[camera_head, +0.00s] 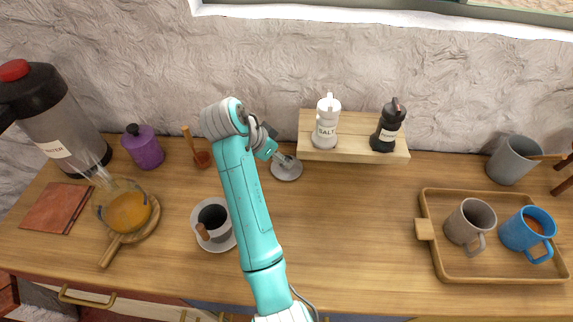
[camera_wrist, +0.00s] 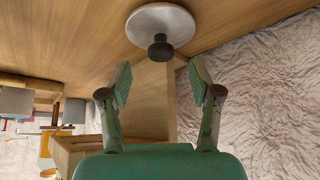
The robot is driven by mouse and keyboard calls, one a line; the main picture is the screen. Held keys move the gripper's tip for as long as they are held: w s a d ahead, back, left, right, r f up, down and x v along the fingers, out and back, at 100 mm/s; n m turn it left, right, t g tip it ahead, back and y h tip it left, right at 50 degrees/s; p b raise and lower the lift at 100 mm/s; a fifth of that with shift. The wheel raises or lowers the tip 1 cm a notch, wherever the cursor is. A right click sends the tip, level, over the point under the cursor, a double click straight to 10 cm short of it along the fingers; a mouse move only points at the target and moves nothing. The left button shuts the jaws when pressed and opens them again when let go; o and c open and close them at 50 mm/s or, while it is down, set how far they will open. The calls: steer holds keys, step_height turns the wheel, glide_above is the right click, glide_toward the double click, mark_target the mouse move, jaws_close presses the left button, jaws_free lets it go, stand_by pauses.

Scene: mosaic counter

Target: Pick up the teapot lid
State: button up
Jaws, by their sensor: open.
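The teapot lid (camera_head: 287,174) is a round grey disc lying on the wooden counter near the wall, left of the small shelf. In the wrist view the lid (camera_wrist: 146,22) shows at the top centre with its dark knob (camera_wrist: 160,47) toward me. My gripper (camera_wrist: 160,80) is open and empty. Its two fingers are spread, and the knob lies beyond the tips, roughly midway between them. In the head view my gripper (camera_head: 285,160) is over the lid and hides part of it, including the knob.
A cup on a saucer (camera_head: 225,245) is at front left, a purple jar (camera_head: 142,148) farther left. A tray (camera_head: 445,270) with mugs is right.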

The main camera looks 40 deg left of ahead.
steer(key=shift+x, duration=2.9)
steer(key=shift+a, duration=0.1)
jaws_close()
